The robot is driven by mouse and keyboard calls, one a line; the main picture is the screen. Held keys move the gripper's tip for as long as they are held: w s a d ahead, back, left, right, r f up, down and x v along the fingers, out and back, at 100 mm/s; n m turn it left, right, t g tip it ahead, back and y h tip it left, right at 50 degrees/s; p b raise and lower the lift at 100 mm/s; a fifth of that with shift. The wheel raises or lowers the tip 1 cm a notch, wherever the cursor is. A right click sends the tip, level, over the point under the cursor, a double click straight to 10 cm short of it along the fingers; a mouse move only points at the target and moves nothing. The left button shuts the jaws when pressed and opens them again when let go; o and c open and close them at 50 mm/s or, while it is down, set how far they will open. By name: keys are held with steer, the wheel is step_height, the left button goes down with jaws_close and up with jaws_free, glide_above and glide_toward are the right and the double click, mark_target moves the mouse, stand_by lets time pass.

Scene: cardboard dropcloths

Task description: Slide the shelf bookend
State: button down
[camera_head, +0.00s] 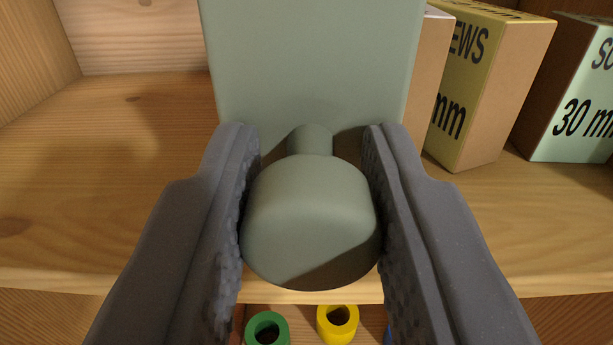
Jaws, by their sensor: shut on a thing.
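The bookend (310,60) is a grey-green upright plate standing on the wooden shelf, with a short stem and a rounded knob (310,220) facing me. My gripper (312,150) has its two dark grey padded fingers on either side of the knob and is shut on it. The plate hides part of the shelf's back and the side of the nearest box. The bookend's foot is hidden behind the knob and fingers.
To the right of the bookend stand a yellow box (475,90) and a pale green box (580,100) marked 30 mm. The shelf (110,150) is bare to the left, up to a wooden side wall (30,50).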

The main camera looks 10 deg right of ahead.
steer(key=c, duration=1.1)
jaws_free()
steer(key=shift+f, duration=0.1)
steer(key=shift+c, duration=0.2)
steer(key=s+a+p, duration=0.1)
steer(key=s, duration=1.2)
steer(key=shift+s+a, duration=0.25)
steer(key=shift+s, duration=0.1)
